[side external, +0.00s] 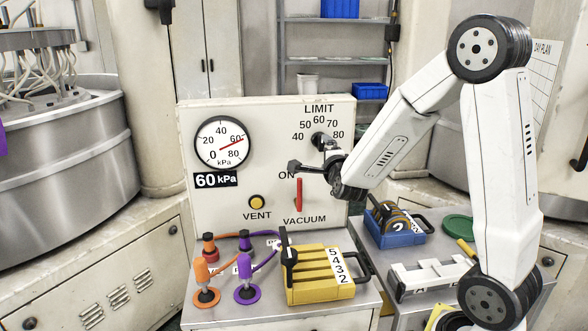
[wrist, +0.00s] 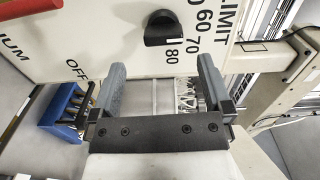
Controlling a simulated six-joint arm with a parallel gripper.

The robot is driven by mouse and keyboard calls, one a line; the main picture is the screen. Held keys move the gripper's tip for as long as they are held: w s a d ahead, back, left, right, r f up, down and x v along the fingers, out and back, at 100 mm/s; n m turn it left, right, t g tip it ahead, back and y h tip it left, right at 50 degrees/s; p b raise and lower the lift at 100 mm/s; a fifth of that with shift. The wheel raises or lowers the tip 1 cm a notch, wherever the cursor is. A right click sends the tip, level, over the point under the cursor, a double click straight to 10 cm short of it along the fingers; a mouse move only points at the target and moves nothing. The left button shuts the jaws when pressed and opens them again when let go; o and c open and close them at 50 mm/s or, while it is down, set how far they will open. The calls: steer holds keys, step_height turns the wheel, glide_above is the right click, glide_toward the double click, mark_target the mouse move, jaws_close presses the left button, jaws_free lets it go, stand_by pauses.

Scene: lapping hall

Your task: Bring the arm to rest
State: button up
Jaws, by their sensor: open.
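My gripper (side external: 306,156) is in front of the right part of the white control panel (side external: 215,200), near the limit dial and above the red vacuum lever (side external: 299,196). In the wrist view my gripper (wrist: 160,72) has its two fingers wide apart with nothing between them. The black limit knob (wrist: 160,28) lies beyond the fingertips, apart from them; its pale mark faces the 80 side. The red lever stands upright under ON. My arm is bent, with its elbow high at the upper right.
A yellow numbered rack (side external: 318,278) and orange (side external: 202,272) and purple (side external: 245,268) hose fittings stand below. A blue bin (side external: 396,225) stands right. Open air lies left of my gripper.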

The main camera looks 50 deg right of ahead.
mark_target(295, 250)
steer(key=s+a+f+n+g+y, duration=0.2)
steer(key=a+f+n+y, duration=0.2)
steer(key=a+n, duration=0.2)
steer(key=s+a+f+n+g+y, duration=0.2)
steer(key=a+f+n+y, duration=0.2)
steer(key=a+n, duration=0.2)
steer(key=s+a+f+n+g+y, duration=0.1)
steer(key=a+f+n+g+y, duration=0.1)
steer(key=a+f+n+y, duration=0.2)
steer(key=shift+s+a+f+n, duration=0.2)
steer(key=shift+a+n, duration=0.55)
steer(key=shift+n, duration=0.55)
steer(key=shift+s+a+f+n, duration=0.1)
steer(key=shift+s+a+n, duration=0.1)
steer(key=shift+a+n, duration=0.8)
steer(key=s+a+f+n+g, duration=0.2)
steer(key=s+n+g, duration=0.2)
steer(key=s+n, duration=0.2)
steer(key=shift+s+f, duration=0.4)
steer(key=shift+s, duration=0.35)
